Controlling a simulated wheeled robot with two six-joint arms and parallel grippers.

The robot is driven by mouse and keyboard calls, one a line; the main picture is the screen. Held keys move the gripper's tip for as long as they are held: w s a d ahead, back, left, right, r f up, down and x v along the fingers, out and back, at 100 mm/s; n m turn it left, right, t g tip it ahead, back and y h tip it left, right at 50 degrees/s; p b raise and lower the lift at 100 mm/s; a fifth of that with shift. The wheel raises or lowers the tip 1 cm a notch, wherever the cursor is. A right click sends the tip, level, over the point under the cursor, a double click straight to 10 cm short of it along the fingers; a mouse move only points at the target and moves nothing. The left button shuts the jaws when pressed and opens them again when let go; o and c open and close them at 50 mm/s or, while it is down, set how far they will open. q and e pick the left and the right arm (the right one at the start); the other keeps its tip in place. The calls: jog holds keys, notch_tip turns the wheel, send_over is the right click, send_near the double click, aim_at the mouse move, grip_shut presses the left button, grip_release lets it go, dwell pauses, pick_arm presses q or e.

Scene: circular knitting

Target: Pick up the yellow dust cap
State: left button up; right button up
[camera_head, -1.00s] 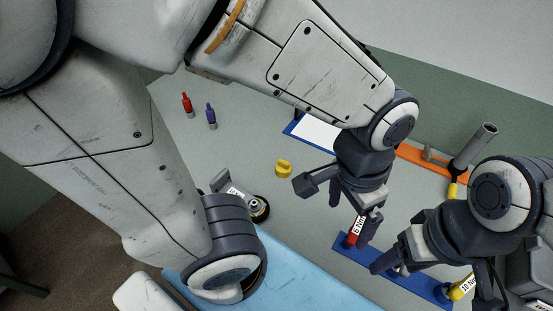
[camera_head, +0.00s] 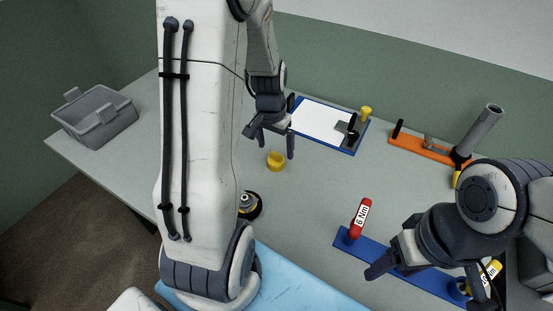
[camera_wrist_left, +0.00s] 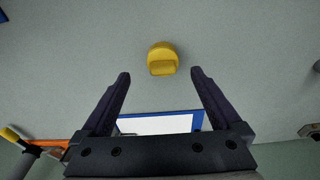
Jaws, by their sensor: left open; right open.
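The yellow dust cap (camera_head: 276,161) stands on the grey table in the head view, a short round piece with a raised grip. In the left wrist view the cap (camera_wrist_left: 163,58) lies just beyond the fingertips, roughly centred between them. My left gripper (camera_head: 271,143) is open and empty above the table, close to the cap; its fingers (camera_wrist_left: 160,73) are spread wide in the wrist view. No contact with the cap shows. My right gripper (camera_head: 425,285) is open at the lower right, over the blue tool holder and away from the cap.
A blue-edged white board (camera_head: 318,123) lies behind the cap. An orange rack (camera_head: 415,149) is at the back right, a grey bin (camera_head: 96,117) at far left. A round dark-rimmed part (camera_head: 252,205) sits front-left of the cap.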

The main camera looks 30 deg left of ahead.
aim_at(276, 153)
pick_arm(q)
jog(key=shift+w+a+f+p, duration=0.1)
jog(key=shift+w+f, duration=0.1)
jog(key=shift+f, duration=0.75)
jog(key=shift+w+a+f+p, duration=0.1)
jog(key=shift+w+f+p, duration=0.1)
jog(key=shift+f, duration=0.8)
jog(key=shift+w+a+f+p, duration=0.1)
jog(key=shift+w+f, duration=0.1)
jog(key=shift+f, duration=0.75)
jog(key=shift+d, duration=0.1)
jog(key=c, duration=1.4)
jog(key=shift+r, duration=0.1)
